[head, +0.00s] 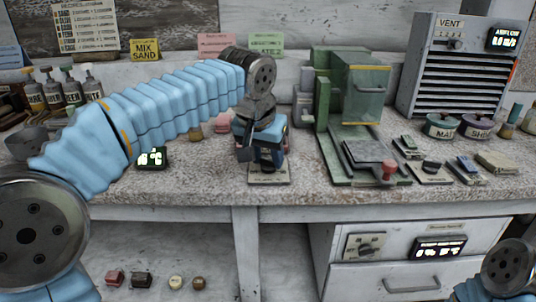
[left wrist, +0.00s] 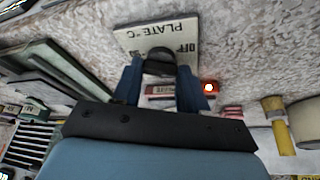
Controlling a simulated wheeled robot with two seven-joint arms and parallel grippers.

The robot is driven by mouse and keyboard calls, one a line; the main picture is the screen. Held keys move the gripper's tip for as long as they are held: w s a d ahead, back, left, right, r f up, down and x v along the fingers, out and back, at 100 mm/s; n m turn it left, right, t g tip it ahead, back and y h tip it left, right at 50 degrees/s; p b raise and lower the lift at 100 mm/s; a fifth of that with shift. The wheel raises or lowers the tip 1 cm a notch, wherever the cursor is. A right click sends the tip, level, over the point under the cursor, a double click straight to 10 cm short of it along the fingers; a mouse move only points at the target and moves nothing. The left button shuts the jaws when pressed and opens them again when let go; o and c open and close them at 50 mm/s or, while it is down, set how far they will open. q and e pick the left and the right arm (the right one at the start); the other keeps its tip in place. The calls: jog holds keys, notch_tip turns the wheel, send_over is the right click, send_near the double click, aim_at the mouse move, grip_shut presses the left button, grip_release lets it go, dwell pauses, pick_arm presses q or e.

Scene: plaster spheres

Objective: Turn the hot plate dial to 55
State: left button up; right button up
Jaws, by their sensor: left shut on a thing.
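The hot plate dial is a dark round knob (left wrist: 160,60) on a pale panel (left wrist: 138,38) marked "PLATE °C" and "OFF" in the left wrist view. The two blue fingers of my left gripper (left wrist: 160,72) stand on either side of the knob and are shut on it. In the head view my left gripper (head: 267,152) points down over the panel (head: 268,177) on the bench, and hides the knob. The knob's pointer and most scale numbers are hidden. A small black display (head: 152,157) with pale digits stands left of it, too small to read surely. My right gripper is out of view.
A green press-like machine (head: 350,95) with a red knob (head: 389,169) stands right of my left gripper. Behind are a vent unit (head: 460,65) and lidded pots (head: 440,126). Bottles (head: 66,88) stand at left. An orange light (left wrist: 210,87) glows near the fingers.

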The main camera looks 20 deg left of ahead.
pick_arm(q)
jog(key=m, duration=0.2)
jog(key=m+h, duration=0.2)
jog(key=m, duration=0.1)
jog(key=shift+w+a+m+g, duration=0.15)
jog(key=shift+a+m+g, duration=0.15)
jog(key=shift+g, duration=0.1)
jog(key=m+g+h, duration=0.1)
jog(key=m, duration=0.3)
jog(key=shift+w+a, duration=0.1)
jog(key=shift+w, duration=0.05)
jog(key=m, duration=0.2)
jog(key=m+g, duration=0.1)
jog(key=m, duration=0.1)
jog(key=m+g+h, duration=0.1)
jog(key=shift+w+m, duration=0.25)
jog(key=shift+m, duration=0.15)
jog(key=shift+w+m+g, duration=0.15)
jog(key=shift+m+g, duration=0.85)
jog(key=shift+m, duration=1.3)
jog(key=o, duration=1.1)
jog(key=shift+c, duration=0.2)
